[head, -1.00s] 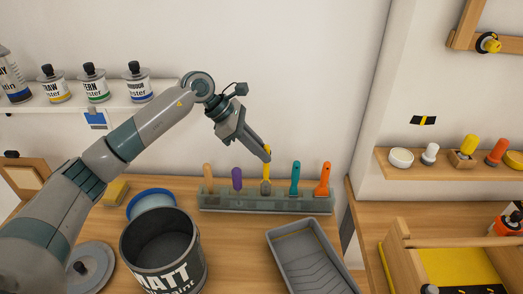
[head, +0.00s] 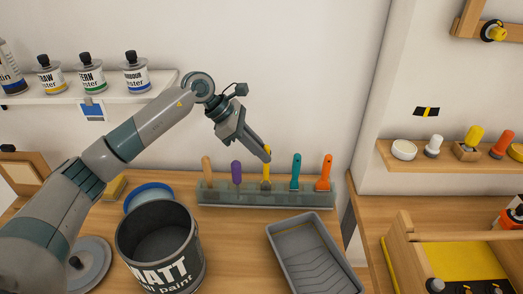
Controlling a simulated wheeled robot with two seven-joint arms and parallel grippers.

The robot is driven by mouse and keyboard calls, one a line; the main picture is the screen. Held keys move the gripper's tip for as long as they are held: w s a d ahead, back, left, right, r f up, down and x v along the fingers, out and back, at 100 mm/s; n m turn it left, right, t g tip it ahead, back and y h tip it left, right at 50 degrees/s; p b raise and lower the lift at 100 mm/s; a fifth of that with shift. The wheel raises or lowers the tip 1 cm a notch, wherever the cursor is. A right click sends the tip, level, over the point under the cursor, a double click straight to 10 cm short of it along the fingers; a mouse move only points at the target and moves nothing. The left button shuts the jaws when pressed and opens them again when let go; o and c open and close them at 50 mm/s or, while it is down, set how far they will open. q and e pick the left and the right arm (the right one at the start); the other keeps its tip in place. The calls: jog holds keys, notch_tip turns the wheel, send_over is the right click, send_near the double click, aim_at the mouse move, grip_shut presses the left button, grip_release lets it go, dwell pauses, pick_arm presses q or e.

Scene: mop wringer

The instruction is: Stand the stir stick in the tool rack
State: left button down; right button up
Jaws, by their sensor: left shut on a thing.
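The tool rack (head: 218,193) is a long grey-green, see-through-looking holder at the back of the wooden bench. My left gripper (head: 264,155) is above its middle, pointing down and right, shut on the top of a yellow-handled tool (head: 266,180). That tool stands about upright with its lower end at the rack; I cannot tell how deep it sits. A tan handle (head: 207,168), a purple handle (head: 236,172), a teal handle (head: 295,172) and an orange handle (head: 325,172) also stand in the rack. I cannot tell for certain which is the stir stick. My right gripper is not in view.
A dark paint can (head: 160,250) stands in front of the rack at left, a grey roller tray (head: 305,262) at right. A blue-rimmed tub (head: 148,191) and a lid (head: 90,262) are further left. A wooden box (head: 420,226) is at right.

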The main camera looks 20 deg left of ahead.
pick_arm(q)
jog(key=shift+f+b, duration=0.7)
jog(key=shift+f, duration=0.2)
jog(key=c, duration=1.7)
grip_release()
jog(key=shift+r, duration=0.1)
